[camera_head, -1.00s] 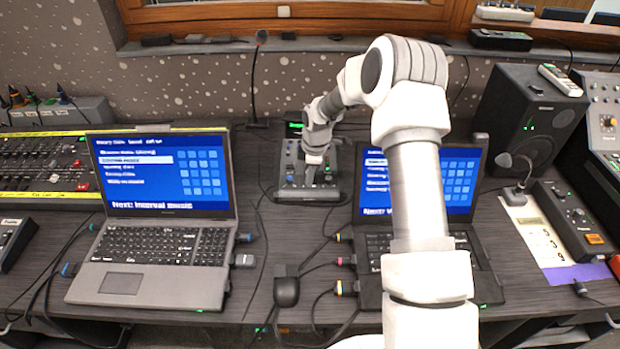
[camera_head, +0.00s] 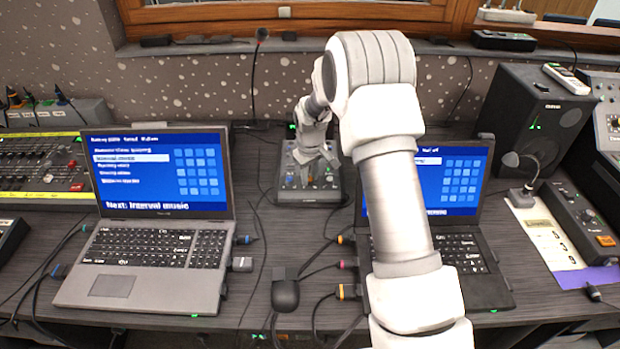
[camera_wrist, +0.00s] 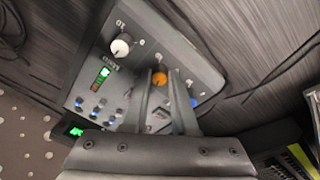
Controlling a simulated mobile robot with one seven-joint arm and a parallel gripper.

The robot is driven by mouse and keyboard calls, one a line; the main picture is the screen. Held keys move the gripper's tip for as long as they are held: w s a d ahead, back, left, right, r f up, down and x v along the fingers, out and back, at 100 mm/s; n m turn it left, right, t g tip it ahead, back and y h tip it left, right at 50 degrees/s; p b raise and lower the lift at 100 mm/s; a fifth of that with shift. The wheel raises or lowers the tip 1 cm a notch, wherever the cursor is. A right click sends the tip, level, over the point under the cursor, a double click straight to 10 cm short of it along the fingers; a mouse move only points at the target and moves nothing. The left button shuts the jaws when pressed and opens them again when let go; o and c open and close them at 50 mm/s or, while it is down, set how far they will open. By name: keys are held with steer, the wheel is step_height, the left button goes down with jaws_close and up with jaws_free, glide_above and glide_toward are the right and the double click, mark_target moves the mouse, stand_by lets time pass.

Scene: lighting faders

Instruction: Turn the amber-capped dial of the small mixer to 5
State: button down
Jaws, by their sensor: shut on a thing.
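The small mixer (camera_head: 291,193) stands at the back of the desk between two laptops, and it fills the middle of the wrist view (camera_wrist: 180,45). Its amber-capped dial (camera_wrist: 159,78) shows in the wrist view between the tips of my gripper (camera_wrist: 160,76), which is shut on it. A white-capped dial (camera_wrist: 121,46) sits beside it on the same panel, with small knobs and a lit green meter (camera_wrist: 102,76). The fingers hide part of the panel. I cannot read the amber dial's pointer or the scale around it.
A left laptop (camera_head: 150,245) and a right laptop (camera_head: 460,245) flank the mixer. My arm covers part of the right one. A gooseneck microphone (camera_head: 256,80) stands behind. A black mouse (camera_head: 285,292) and cables lie in front. A speaker (camera_head: 520,120) stands at the right.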

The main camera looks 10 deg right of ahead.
steer(key=shift+m, duration=2)
steer(key=shift+b, duration=0.3)
steer(key=c, duration=0.7)
jaws_free()
steer(key=p+v, duration=0.2)
steer(key=v, duration=1.5)
steer(key=shift+w+a+r, duration=0.15)
steer(key=shift+a+r, duration=0.05)
steer(key=shift+a, duration=0.15)
steer(key=shift+r, duration=0.1)
